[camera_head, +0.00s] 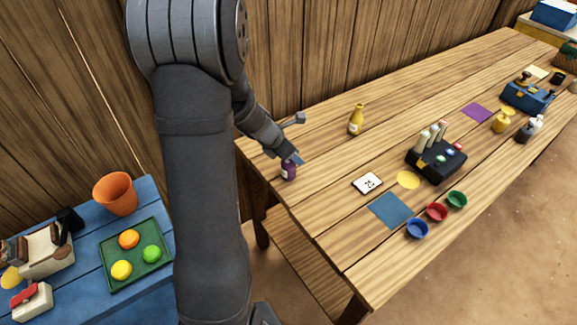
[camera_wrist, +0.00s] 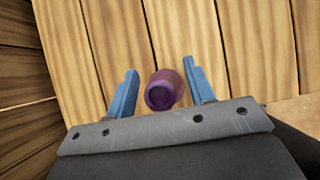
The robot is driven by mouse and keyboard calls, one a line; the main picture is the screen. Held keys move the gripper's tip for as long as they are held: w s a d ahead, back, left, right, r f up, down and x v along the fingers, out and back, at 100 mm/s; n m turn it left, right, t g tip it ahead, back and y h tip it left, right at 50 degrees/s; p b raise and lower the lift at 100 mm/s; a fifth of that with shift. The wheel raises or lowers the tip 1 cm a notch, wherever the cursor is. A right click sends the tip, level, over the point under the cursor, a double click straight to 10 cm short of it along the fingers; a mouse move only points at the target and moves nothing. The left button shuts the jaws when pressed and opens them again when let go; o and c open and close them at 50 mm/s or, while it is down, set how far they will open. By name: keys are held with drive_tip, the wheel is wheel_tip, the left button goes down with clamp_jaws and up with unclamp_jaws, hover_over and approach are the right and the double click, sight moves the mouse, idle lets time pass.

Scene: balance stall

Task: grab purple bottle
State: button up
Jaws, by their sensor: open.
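The purple bottle (camera_head: 289,172) stands near the left end of the wooden table in the head view. My gripper (camera_head: 296,158) is right at it, with a blue finger beside its top. In the wrist view the purple bottle (camera_wrist: 164,90) shows its round dark top between the two blue fingers of my gripper (camera_wrist: 158,85). The fingers are open.
A yellow bottle (camera_head: 356,119) stands behind and to the right. A number card (camera_head: 367,183), a blue square (camera_head: 390,210) and a dark caddy (camera_head: 452,163) lie farther right on the table. The wooden wall is close behind. The tabletop right around the purple bottle is clear.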

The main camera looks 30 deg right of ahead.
clamp_jaws()
